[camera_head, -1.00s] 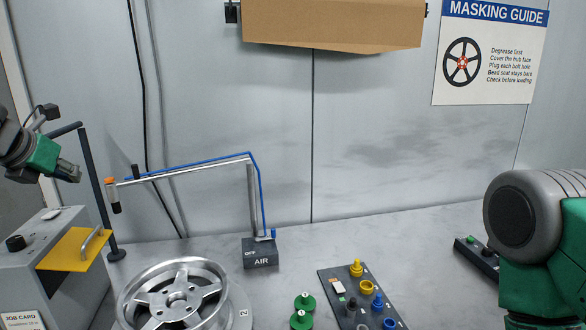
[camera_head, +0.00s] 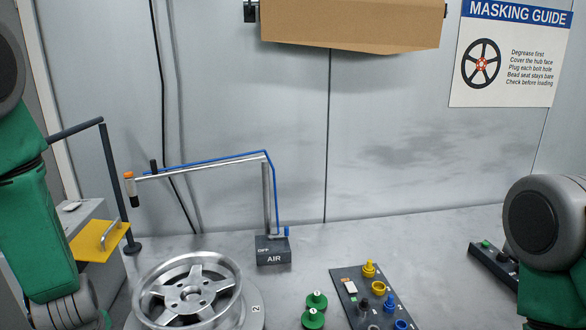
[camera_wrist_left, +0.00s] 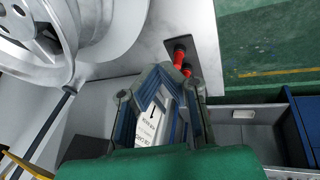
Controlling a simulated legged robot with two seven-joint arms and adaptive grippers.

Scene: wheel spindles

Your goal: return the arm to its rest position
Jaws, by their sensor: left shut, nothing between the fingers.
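My left arm (camera_head: 30,210) fills the left edge of the head view, upper links folded down; its gripper is below the picture there. In the left wrist view my left gripper (camera_wrist_left: 168,80) shows its fingers shut with nothing between them. A white card with printed text (camera_wrist_left: 154,125) shows behind the fingers. My right arm (camera_head: 548,225) stands at the right edge; its gripper is out of view.
The wheel (camera_head: 190,290) lies on a round stand, also in the wrist view (camera_wrist_left: 40,40). A grey box with yellow flap (camera_head: 98,240), air stand (camera_head: 272,250), green plugs (camera_head: 314,310) and plug tray (camera_head: 350,290) stand around. Two red-handled items (camera_wrist_left: 180,60) lie near the table edge.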

